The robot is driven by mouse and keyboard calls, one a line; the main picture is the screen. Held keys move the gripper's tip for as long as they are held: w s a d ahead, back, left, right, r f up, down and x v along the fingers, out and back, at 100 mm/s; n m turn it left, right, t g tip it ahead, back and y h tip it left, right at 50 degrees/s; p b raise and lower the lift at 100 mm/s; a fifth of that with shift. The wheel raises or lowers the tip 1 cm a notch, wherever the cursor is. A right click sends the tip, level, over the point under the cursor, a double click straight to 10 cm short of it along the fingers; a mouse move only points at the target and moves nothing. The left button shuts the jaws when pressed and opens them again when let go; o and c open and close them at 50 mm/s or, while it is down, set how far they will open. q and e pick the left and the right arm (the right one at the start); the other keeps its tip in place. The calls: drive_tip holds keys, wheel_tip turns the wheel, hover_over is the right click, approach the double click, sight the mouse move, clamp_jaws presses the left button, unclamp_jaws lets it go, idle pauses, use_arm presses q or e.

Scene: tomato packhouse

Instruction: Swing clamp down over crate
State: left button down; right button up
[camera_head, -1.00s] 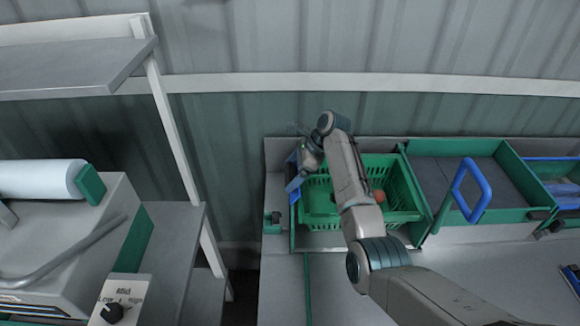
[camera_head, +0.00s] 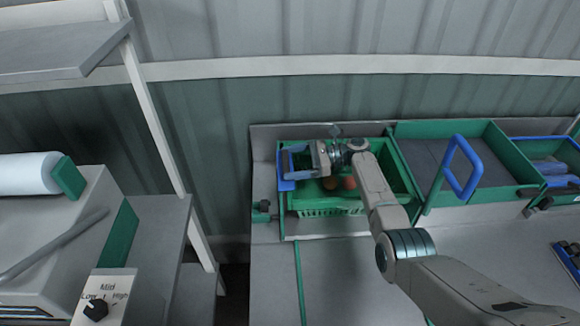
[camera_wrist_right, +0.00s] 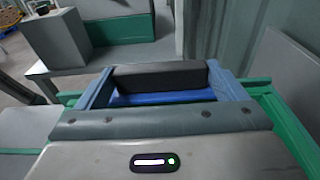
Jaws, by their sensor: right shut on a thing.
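The green crate (camera_head: 402,186) sits in a fixture on the bench and holds a few reddish tomatoes (camera_head: 349,183). The blue clamp (camera_head: 286,185) is at the crate's left end, lying low across its left rim. My right gripper (camera_head: 296,161) is at the clamp, its fingers pointing left. In the wrist view, a dark grip bar (camera_wrist_right: 160,75) lies between the right gripper's fingers (camera_wrist_right: 160,88), with a blue bar of the clamp (camera_wrist_right: 160,98) beside it. The right gripper is shut on the clamp. Whether the clamp touches the crate is hidden. My left gripper is not in view.
A green tray (camera_head: 505,189) with an upright blue handle (camera_head: 466,168) stands right of the crate. A machine with a white roll (camera_head: 28,173) and a dial is at the left. A corrugated wall is behind. The bench front (camera_head: 350,280) is mostly clear.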

drive_tip(key=shift+d+f+y+b, duration=0.2)
drive_tip(key=shift+y+b, duration=0.5)
drive_tip(key=o, duration=0.7)
drive_tip(key=shift+d, duration=0.1)
drive_tip(key=d+b, duration=0.4)
drive_tip(key=d, duration=0.6)
drive_tip(key=shift+d, duration=0.35)
